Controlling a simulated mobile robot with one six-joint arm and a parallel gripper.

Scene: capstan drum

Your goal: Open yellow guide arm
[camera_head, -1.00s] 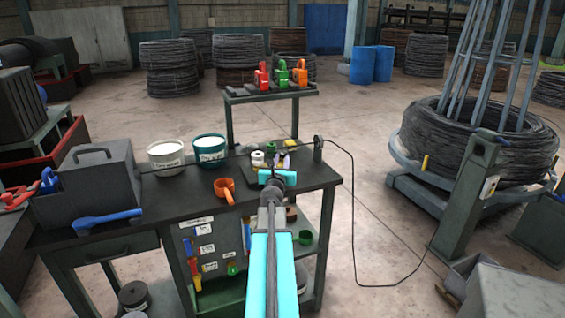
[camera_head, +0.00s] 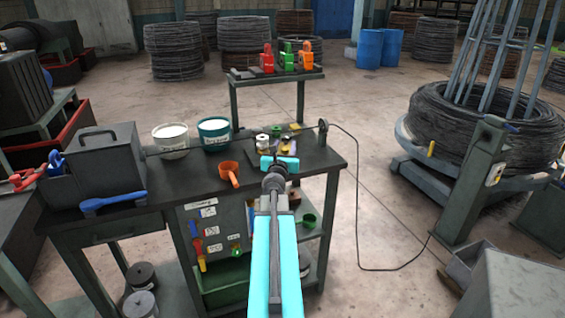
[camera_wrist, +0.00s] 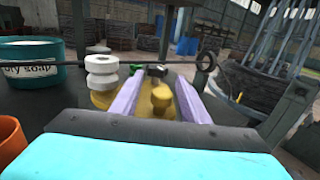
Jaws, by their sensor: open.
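In the wrist view a yellow part with a round yellow knob (camera_wrist: 161,98) and a dark head (camera_wrist: 157,72) stands between my fingers; it looks like the yellow guide arm. To its left, white rollers (camera_wrist: 101,73) sit on a yellow base (camera_wrist: 103,100). My gripper (camera_wrist: 158,95) is open, its two pale purple fingers on either side of the knob; I cannot tell whether they touch it. In the head view my gripper (camera_head: 285,148) is over the bench's right end, and its wrist hides most of the guide arm. White rollers (camera_head: 262,141) show beside it.
A dark wire runs across the bench (camera_head: 140,200) through an eyelet post (camera_head: 322,132). White and teal tubs (camera_head: 214,134) and an orange cup (camera_head: 229,171) stand to the left. A shelf (camera_head: 275,78) with red, green and orange parts rises behind.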

